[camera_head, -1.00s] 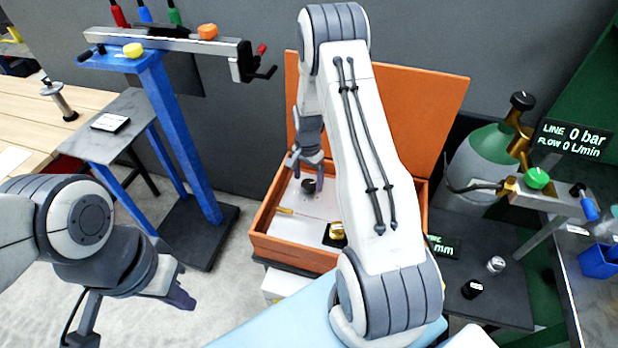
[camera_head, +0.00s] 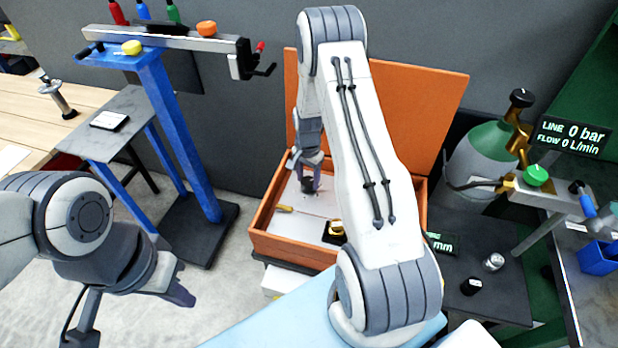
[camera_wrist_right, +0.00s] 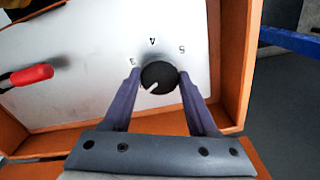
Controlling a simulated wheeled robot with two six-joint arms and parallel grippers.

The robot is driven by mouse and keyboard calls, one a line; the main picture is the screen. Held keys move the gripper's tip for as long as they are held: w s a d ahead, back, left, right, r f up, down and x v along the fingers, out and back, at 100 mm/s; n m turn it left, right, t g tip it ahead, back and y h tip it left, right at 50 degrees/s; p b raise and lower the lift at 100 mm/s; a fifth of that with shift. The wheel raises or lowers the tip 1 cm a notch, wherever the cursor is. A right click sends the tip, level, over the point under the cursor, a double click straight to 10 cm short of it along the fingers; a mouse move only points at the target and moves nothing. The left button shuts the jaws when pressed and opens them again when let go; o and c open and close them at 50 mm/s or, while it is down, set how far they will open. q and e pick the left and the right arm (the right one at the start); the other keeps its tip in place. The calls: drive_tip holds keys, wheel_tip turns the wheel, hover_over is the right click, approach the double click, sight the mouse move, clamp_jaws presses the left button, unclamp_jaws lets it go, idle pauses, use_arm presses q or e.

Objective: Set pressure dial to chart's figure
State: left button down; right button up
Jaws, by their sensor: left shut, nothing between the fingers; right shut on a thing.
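The black round dial (camera_wrist_right: 158,77) sits on a pale panel inside an orange open-lidded box (camera_head: 290,250). In the right wrist view, the figures 3, 4 and 5 are printed around it, and its white pointer mark faces lower left, below the 3. My right gripper (camera_wrist_right: 157,76) is shut on the dial, one finger at each side. In the head view this gripper (camera_head: 308,178) reaches down into the box, largely covering the dial. My left gripper (camera_head: 178,290) is shut and empty at the lower left, away from the box. I cannot make out a pressure chart.
The box walls are close around my right gripper. A gas cylinder (camera_head: 482,160) stands at the right beside a display (camera_head: 573,137) reading 0 bar. A blue stand (camera_head: 180,135) is at left.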

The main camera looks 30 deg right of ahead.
sight(308, 180)
drive_tip(key=n+b, duration=0.1)
drive_tip(key=n, duration=0.4)
drive_tip(key=shift+b, duration=0.35)
drive_tip(key=n+b, duration=0.1)
drive_tip(key=n, duration=0.5)
drive_tip(key=shift+r+n, duration=0.1)
drive_tip(key=shift+n, duration=0.2)
drive_tip(key=o, duration=1.4)
drive_tip(key=shift+c, duration=0.2)
wheel_tip(308, 180, up, 10)
drive_tip(key=b, duration=0.2)
drive_tip(key=shift+r, duration=0.2)
